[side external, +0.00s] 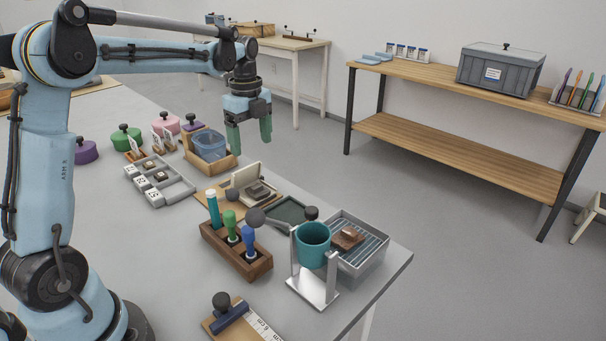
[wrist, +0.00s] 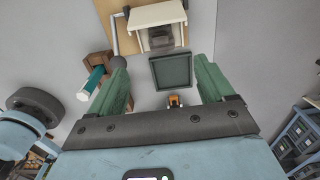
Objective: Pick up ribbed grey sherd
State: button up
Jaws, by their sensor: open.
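My gripper (side external: 249,136) hangs in the air above the far part of the table, with its two green fingers apart and nothing between them. In the wrist view its fingers (wrist: 160,72) are spread wide. A dark grey piece (side external: 259,190), which may be the ribbed grey sherd, lies on a wooden board in front of a cream upright panel. A dark grey shape also shows by the cream panel in the wrist view (wrist: 161,39), ahead of the fingers. Ribs cannot be made out in either view. My gripper is well above this piece and not touching it.
A dark green tray (side external: 286,211) lies beside the board. A wooden tool block (side external: 236,250), a teal cup (side external: 313,243) on a metal stand and a wire-racked bin (side external: 362,258) with a brown piece stand nearer. A grey compartment tray (side external: 172,193) is left; a blue tub (side external: 208,146) is behind.

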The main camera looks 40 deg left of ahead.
send_over(257, 186)
jog(key=f, duration=0.6)
jog(key=shift+a+f, duration=0.25)
jog(key=shift+f, duration=0.15)
jog(key=shift+d+f, duration=0.15)
jog(key=shift+f, duration=1.2)
jog(key=shift+d+f, duration=0.15)
jog(key=shift+f, duration=1.15)
jog(key=c, duration=1.1)
jog(key=shift+r, duration=0.1)
